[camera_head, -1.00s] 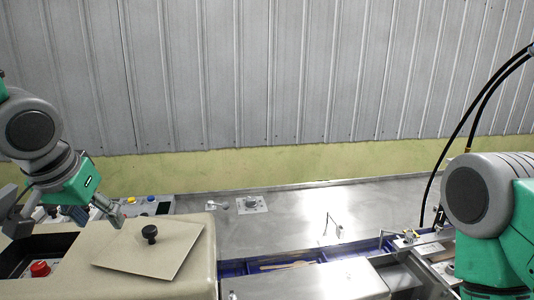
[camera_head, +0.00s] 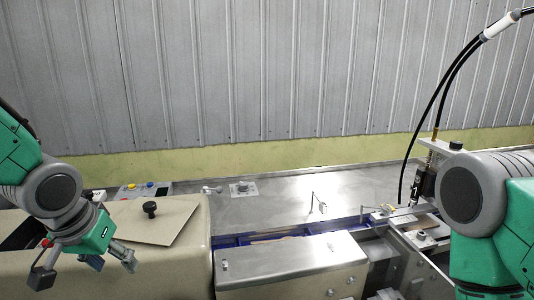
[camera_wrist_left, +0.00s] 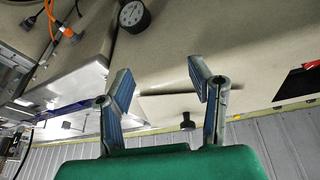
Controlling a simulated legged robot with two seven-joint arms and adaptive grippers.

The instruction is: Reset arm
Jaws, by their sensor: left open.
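My left gripper (camera_head: 88,266) is open and empty in front of the beige machine housing, at the lower left of the head view. In the left wrist view its two fingers (camera_wrist_left: 163,84) stand apart with nothing between them. The green left arm (camera_head: 15,155) comes in from the left edge. My right arm (camera_head: 490,205) fills the right side of the head view; its gripper is out of sight.
The beige housing (camera_head: 185,245) carries a tilted flat panel and a black knob (camera_head: 150,209). A control box (camera_head: 140,191) stands behind it. A metal table (camera_head: 290,195) and a blue-edged channel lie in the middle. A round gauge (camera_wrist_left: 134,16) shows in the wrist view.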

